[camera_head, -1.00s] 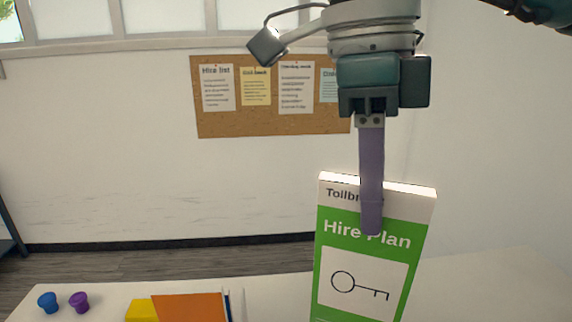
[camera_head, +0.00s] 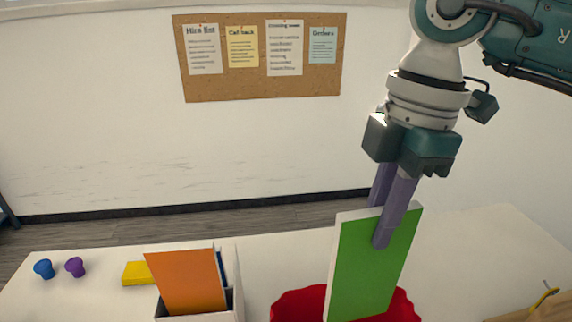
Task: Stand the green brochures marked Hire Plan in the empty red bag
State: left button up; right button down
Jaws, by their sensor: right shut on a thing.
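My right gripper (camera_head: 382,218) is shut on the upper edge of a green brochure (camera_head: 368,270), or a thin stack of them. Its plain green face shows, with a white edge at the left. It is held upright with a slight tilt. Its lower end is in front of or inside the red bag (camera_head: 291,304); I cannot tell which. The bag stands at the bottom of the picture and its lower part is cut off by the frame. My left gripper is not in view.
A white holder (camera_head: 238,293) with an orange brochure (camera_head: 187,281) stands left of the bag. A yellow block (camera_head: 138,273), a blue knob (camera_head: 44,268) and a purple knob (camera_head: 75,266) lie farther left. A wooden item (camera_head: 546,308) is at the lower right.

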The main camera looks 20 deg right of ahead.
jog(key=b, duration=0.6)
send_over(355, 316)
jog(key=shift+m, duration=0.4)
jog(key=f, duration=0.7)
jog(key=shift+w+d, duration=0.3)
jog(key=shift+d, duration=0.05)
notch_tip(355, 316, down, 7)
jog(key=b, duration=0.7)
jog(key=shift+f, duration=0.2)
jog(key=shift+f+b, duration=1.6)
jog(key=shift+f, duration=0.6)
jog(key=c, duration=0.8)
grip_release()
jog(key=shift+o, duration=0.2)
jog(key=shift+r, duration=0.1)
